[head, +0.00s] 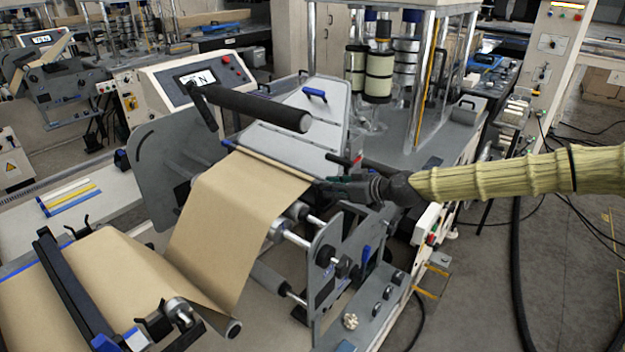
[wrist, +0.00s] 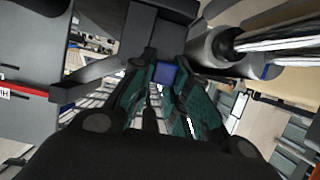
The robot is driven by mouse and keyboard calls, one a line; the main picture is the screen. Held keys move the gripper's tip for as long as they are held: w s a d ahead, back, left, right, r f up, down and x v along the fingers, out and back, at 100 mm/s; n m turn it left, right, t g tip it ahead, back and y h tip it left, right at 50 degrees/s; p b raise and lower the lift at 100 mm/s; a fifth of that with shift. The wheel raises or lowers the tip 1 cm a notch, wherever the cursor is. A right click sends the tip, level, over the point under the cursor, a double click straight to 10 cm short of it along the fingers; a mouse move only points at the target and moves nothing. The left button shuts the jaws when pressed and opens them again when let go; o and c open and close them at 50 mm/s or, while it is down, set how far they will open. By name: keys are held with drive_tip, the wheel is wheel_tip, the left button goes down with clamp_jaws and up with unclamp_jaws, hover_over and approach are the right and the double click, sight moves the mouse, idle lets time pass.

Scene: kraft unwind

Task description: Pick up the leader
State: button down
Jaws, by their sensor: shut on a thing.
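The leader (head: 268,164) is a thin strip along the top edge of the brown kraft web (head: 232,215), with a blue tip at its left end. My gripper (head: 322,184) reaches in from the right and is shut at the strip's right end, which the fingers hide in the head view. In the wrist view, the dark green fingers of my gripper (wrist: 165,80) close around a small blue end piece (wrist: 166,73), which looks like the leader's other tip. The web hangs from the strip down to the rollers, joined and fairly taut.
A black padded roller arm (head: 255,106) juts out just above the strip. Grey side plates (head: 172,172) and a metal roller (head: 295,232) flank the web. A control panel (head: 200,80) stands behind. Bare floor (head: 480,290) lies at the right, with a black hose.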

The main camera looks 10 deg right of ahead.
drive_tip(key=shift+r, duration=0.15)
drive_tip(key=shift+r+b, duration=0.65)
drive_tip(key=shift+r, duration=0.2)
drive_tip(key=shift+s+d+r+b, duration=0.1)
drive_tip(key=shift+s+r+b, duration=0.15)
drive_tip(key=shift+r+b, duration=0.35)
drive_tip(key=s+d+r+b, duration=0.1)
drive_tip(key=s+d+b, duration=0.15)
drive_tip(key=s, duration=0.45)
drive_tip(key=s+d+r+b, duration=0.1)
drive_tip(key=s+d, duration=0.3)
drive_tip(key=s, duration=0.3)
drive_tip(key=shift+w+a+r+b, duration=0.15)
drive_tip(key=shift+w+a+b, duration=1.05)
drive_tip(key=shift+w, duration=1.1)
drive_tip(key=shift+w+a+r+b, duration=0.1)
drive_tip(key=shift+w+a+b, duration=1.1)
drive_tip(key=shift+w, duration=1.15)
drive_tip(key=shift+w+a+r+b, duration=0.15)
drive_tip(key=shift+w+a+b, duration=1.05)
drive_tip(key=shift+w, duration=1.1)
drive_tip(key=shift+d, duration=0.2)
